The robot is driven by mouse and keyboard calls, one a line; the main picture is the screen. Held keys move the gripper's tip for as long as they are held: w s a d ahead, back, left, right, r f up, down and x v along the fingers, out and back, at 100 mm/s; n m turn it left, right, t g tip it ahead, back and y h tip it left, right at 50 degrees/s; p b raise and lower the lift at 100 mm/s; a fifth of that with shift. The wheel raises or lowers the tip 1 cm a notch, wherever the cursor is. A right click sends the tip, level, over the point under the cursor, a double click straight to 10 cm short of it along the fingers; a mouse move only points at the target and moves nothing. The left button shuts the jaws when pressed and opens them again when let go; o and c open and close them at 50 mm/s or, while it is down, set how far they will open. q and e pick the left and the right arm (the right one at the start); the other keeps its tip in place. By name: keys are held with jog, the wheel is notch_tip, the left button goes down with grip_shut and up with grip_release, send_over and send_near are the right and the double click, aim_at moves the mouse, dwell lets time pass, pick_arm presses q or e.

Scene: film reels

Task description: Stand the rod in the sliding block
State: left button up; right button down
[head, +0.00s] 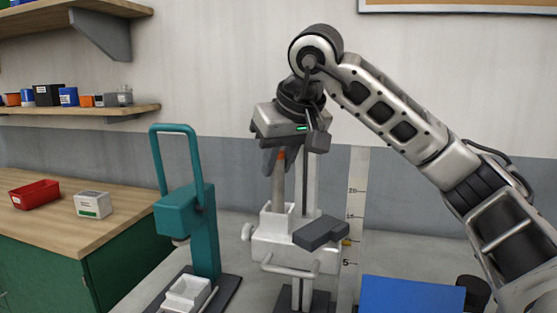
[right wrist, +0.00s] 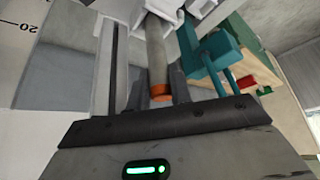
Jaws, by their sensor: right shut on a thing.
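The rod (head: 279,190) is grey with an orange upper end and stands about upright. My right gripper (head: 277,165) points down and is shut on it near the orange end, which also shows in the right wrist view (right wrist: 161,92). The sliding block (head: 290,251) is white, on an upright stand, with a raised square socket (head: 275,222) on its left. The rod's lower end meets the socket's top in the head view. The socket wall hides that end, so I cannot tell how deep it sits. My left gripper is not in view.
A teal press (head: 188,212) with a white tray (head: 186,294) stands left of the block. A scale (head: 354,200) rises behind, right of it. A dark grey bar (head: 321,232) juts at the block's right. A blue panel (head: 410,296) lies at lower right.

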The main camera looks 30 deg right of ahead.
jog(key=shift+f+b, duration=0.35)
jog(key=shift+f, duration=0.25)
jog(key=c, duration=1.5)
grip_release()
jog(key=shift+c, duration=0.2)
jog(key=shift+s+r+p, duration=0.1)
jog(key=shift+r+p, duration=0.2)
jog(key=shift+r, duration=0.05)
jog(key=p+v, duration=0.5)
jog(key=v, duration=0.5)
jog(key=shift+s, duration=0.15)
jog(key=shift+r, duration=0.1)
